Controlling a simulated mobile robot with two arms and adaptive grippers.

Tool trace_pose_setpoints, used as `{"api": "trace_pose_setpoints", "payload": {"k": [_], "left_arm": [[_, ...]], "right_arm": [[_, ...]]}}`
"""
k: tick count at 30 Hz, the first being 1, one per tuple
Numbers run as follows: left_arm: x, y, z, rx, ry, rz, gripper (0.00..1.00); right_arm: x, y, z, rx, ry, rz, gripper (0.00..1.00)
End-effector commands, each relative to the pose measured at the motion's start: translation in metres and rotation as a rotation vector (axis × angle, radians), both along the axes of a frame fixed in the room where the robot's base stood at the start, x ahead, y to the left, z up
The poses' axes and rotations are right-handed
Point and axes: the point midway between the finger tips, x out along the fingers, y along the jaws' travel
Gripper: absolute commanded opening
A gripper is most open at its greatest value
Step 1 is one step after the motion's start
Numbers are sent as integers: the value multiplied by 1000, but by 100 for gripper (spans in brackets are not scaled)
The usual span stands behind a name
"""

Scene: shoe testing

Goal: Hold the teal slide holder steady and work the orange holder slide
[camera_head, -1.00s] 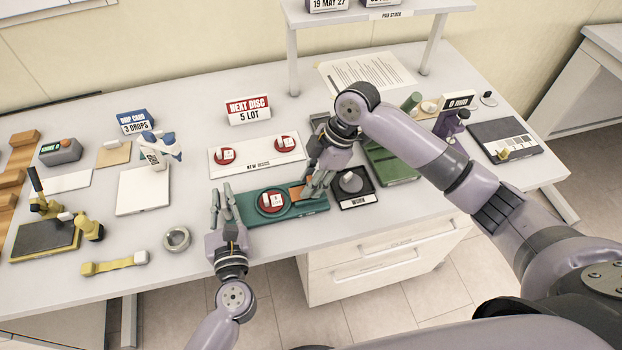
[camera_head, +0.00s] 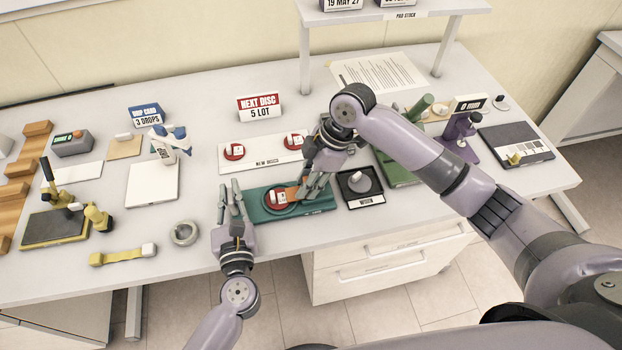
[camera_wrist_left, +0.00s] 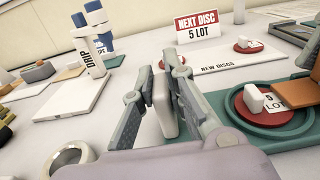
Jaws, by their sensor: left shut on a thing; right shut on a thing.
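The teal slide holder (camera_head: 320,206) lies flat near the bench's front edge. A red disc with a white labelled block (camera_head: 278,198) sits on it; both also show in the left wrist view, the holder (camera_wrist_left: 238,132) and the disc (camera_wrist_left: 255,112). My left gripper (camera_head: 230,204) is shut at the holder's left end, its fingers closed on a pale upright tab (camera_wrist_left: 164,103). My right gripper (camera_head: 309,192) is shut on the orange slide (camera_head: 292,191), at the disc's right edge. Its fingers partly hide the slide.
A white NEW DISCS plate (camera_head: 262,153) with two red discs lies behind the holder. A black WORN tray (camera_head: 360,187) stands close on its right. A metal ring (camera_head: 184,233) and a yellow-handled tool (camera_head: 122,255) lie to the left.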

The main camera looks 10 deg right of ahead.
Motion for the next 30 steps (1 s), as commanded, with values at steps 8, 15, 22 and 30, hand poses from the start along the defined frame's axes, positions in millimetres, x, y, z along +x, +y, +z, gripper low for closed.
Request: {"api": "trace_pose_setpoints", "payload": {"k": [8, 15, 22, 30], "left_arm": [[-1, -4, -1, -2, 2, -9, 0], [-1, -3, -1, 0, 2, -7, 0], [-1, -2, -1, 0, 1, -5, 0], [-1, -2, -1, 0, 1, -5, 0]], "right_arm": [[-1, 2, 0, 5, -1, 4, 45], [-1, 2, 0, 4, 0, 3, 48], [0, -2, 9, 3, -1, 3, 48], [0, -23, 59, 3, -6, 3, 48]]}}
